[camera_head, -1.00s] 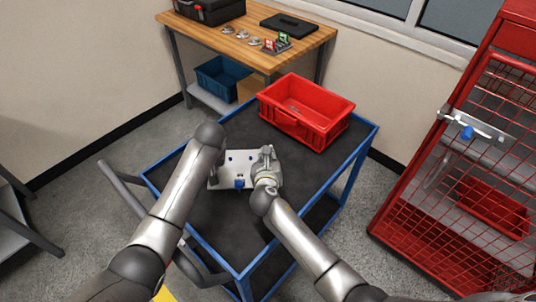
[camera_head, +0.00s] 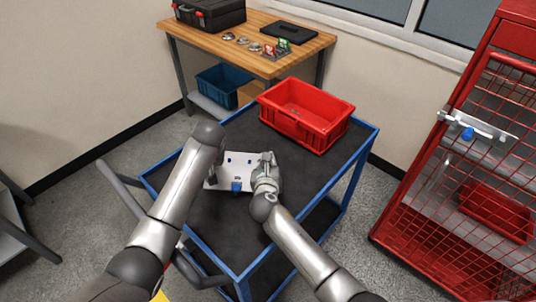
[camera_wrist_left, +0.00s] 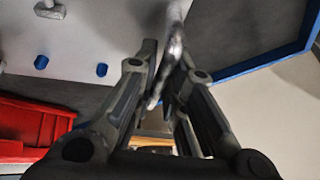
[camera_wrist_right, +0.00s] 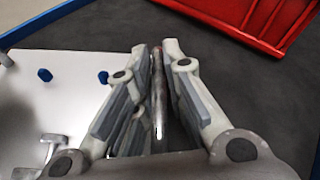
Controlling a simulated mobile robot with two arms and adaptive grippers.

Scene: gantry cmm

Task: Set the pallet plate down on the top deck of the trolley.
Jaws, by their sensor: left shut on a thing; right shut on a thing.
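The pallet plate (camera_head: 240,172) is a light grey plate with blue pins, over the near part of the trolley's dark top deck (camera_head: 235,228). I cannot tell whether it touches the deck. My left gripper (camera_wrist_left: 160,75) is shut on the plate's left edge, at a handle-like bar. My right gripper (camera_wrist_right: 158,80) is shut on a similar bar at the plate's right edge. The plate (camera_wrist_right: 75,85) also shows in the right wrist view and in the left wrist view (camera_wrist_left: 90,40). My arms hide parts of its sides in the head view.
A red crate (camera_head: 304,133) stands on the deck just beyond the plate. The trolley has a blue frame and a grey push handle at left. A wooden bench (camera_head: 300,62) is behind, and a red mesh cabinet (camera_head: 455,190) at right. Bare deck lies nearer me.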

